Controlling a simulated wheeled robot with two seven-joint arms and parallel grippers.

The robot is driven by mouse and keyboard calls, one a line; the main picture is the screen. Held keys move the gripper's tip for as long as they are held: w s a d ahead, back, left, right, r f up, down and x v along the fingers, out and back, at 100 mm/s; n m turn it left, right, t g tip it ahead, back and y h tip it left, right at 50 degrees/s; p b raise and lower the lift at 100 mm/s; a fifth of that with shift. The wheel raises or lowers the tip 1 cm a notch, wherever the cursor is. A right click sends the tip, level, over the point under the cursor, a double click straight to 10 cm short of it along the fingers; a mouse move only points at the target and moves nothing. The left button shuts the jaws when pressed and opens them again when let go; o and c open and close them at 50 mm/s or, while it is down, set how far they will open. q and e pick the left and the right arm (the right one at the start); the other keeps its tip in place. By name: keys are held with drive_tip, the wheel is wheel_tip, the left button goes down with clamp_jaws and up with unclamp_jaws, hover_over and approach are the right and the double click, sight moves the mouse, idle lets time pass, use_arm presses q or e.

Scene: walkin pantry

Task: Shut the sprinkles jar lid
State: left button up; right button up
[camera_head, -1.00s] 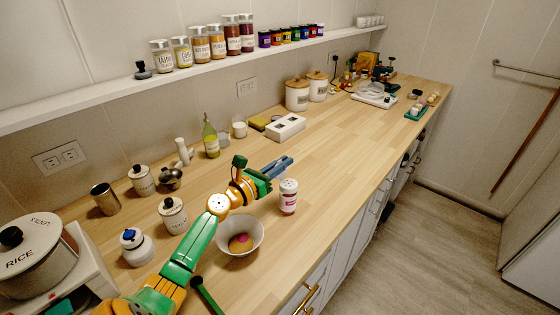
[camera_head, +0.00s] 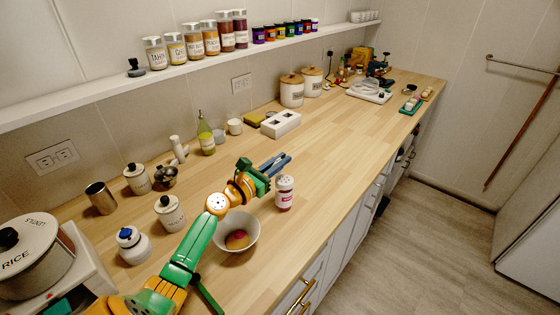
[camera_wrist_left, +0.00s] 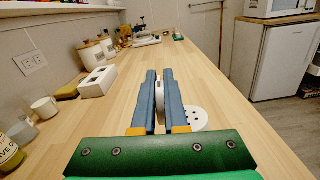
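The sprinkles jar (camera_head: 285,194) is a white shaker with a pink label, upright on the counter near its front edge. Its white top with holes also shows in the left wrist view (camera_wrist_left: 196,119), partly behind a finger. My left gripper (camera_head: 277,163) is just behind and above the jar top, its blue fingers a little apart. In the left wrist view, my left gripper (camera_wrist_left: 158,88) has a bit of white showing in the narrow gap; I cannot tell whether it is the raised lid. My right gripper is out of view.
A white bowl (camera_head: 252,243) sits close to the jar, under my left arm. Several labelled jars, a metal cup (camera_head: 101,198) and a rice cooker (camera_head: 35,270) stand at left. A white box (camera_head: 281,124) is behind.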

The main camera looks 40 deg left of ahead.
use_arm(q)
drive_tip(key=o, duration=0.5)
drive_tip(key=shift+c, duration=0.2)
drive_tip(key=s, duration=0.7)
drive_tip(key=shift+a, duration=0.3)
